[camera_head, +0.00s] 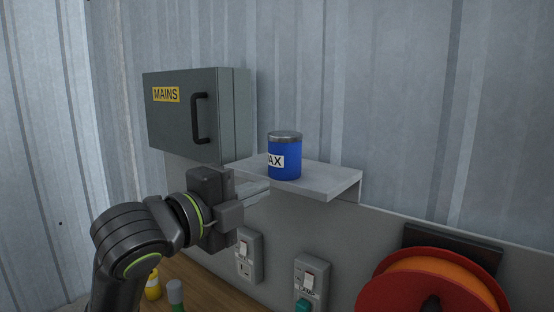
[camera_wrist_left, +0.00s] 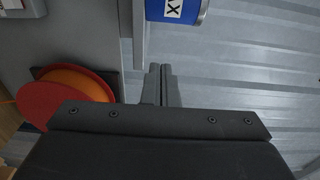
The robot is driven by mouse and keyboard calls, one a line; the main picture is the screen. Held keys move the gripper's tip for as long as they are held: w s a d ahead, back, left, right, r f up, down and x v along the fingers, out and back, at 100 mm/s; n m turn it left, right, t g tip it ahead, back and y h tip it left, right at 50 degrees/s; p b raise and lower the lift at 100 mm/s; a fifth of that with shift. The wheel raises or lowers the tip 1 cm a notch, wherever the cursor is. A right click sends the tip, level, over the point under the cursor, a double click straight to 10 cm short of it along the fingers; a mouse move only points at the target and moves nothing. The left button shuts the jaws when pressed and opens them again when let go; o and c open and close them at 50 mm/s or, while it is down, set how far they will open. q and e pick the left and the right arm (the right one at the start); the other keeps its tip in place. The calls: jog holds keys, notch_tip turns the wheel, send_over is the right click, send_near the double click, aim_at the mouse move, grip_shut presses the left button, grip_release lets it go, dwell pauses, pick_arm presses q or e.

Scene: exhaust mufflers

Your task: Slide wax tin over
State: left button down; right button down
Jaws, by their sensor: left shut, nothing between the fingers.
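The wax tin (camera_head: 284,158) is a blue cylinder with a grey metal lid and a white label reading "AX". It stands upright on a small pale shelf (camera_head: 325,181) on the wall. In the left wrist view the tin (camera_wrist_left: 178,10) shows only in part at the top edge. My left gripper (camera_head: 262,187) is shut and empty. My right gripper is not in view.
A grey box marked "MAINS" (camera_head: 180,120) with a black handle is on the wall left of the shelf. Switched sockets (camera_head: 248,255) (camera_head: 311,282) are below. A red reel with orange cable (camera_head: 430,290) is at lower right. The shelf right of the tin is clear.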

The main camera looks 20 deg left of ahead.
aim_at(276, 168)
pick_arm(q)
jog(key=p+x, duration=0.1)
jog(key=x, duration=0.1)
jog(key=a+p+x, duration=0.1)
jog(key=p+x, duration=0.1)
jog(key=x, duration=0.1)
jog(key=a+p+x, duration=0.1)
jog(key=p+x, duration=0.1)
jog(key=x, duration=0.1)
jog(key=shift+w+d, duration=0.1)
jog(key=shift+w, duration=0.35)
jog(key=shift+w+a+p, duration=0.3)
jog(key=shift+w+a, duration=0.05)
jog(key=shift+w, duration=0.05)
jog(key=shift+w+d, duration=0.1)
jog(key=shift+w, duration=0.1)
jog(key=shift+w+a+f+b, duration=0.1)
jog(key=shift+w+a+b, duration=0.2)
jog(key=shift+w, duration=0.55)
jog(key=shift+w+a+b, duration=0.1)
jog(key=shift+w+a, duration=0.3)
jog(key=shift+w, duration=0.4)
